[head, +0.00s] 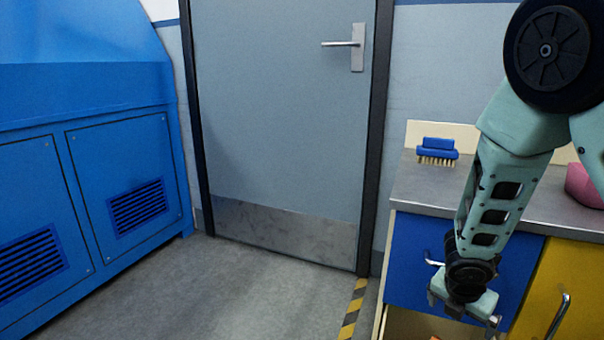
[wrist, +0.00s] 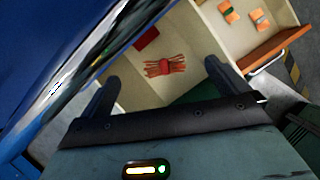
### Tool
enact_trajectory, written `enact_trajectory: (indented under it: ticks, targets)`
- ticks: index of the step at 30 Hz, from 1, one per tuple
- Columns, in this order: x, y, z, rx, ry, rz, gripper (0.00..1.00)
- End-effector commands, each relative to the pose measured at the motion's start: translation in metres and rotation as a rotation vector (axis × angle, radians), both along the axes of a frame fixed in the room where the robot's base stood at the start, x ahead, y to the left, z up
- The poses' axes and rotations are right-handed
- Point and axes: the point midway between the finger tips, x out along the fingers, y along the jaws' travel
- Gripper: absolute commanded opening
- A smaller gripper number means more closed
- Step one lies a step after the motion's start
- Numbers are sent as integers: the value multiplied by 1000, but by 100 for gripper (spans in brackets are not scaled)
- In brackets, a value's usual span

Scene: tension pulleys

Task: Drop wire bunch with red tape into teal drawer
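A bunch of orange-red wires (wrist: 164,68) with a red band around its middle lies on a pale surface inside an open drawer or tray (wrist: 205,40) in the wrist view. My gripper (head: 465,305) is at the lower right of the head view, in front of the blue cabinet front. Its two dark fingers are spread wide in the wrist view, and the bunch shows between and beyond them, apart from both. The gripper looks open and empty. I cannot make out a teal drawer; a dark green patch (wrist: 196,96) shows just below the bunch.
Two small orange bundles, one with a green band (wrist: 229,12) and one with a grey band (wrist: 260,18), lie in the neighbouring compartment. A red piece (wrist: 147,38) is near the bunch. A blue brush (head: 437,149) stands on the counter (head: 410,190). Floor before the door is clear.

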Motion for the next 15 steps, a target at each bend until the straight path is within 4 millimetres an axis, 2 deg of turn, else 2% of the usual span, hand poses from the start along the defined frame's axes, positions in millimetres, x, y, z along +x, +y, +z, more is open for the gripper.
enact_trajectory:
  ticks: [8,11,15]
  targets:
    - [-1,2,8,1,0,0,100]
    - [-5,6,22,1,-1,-1,100]
    - [-11,14,52,2,-2,1,100]
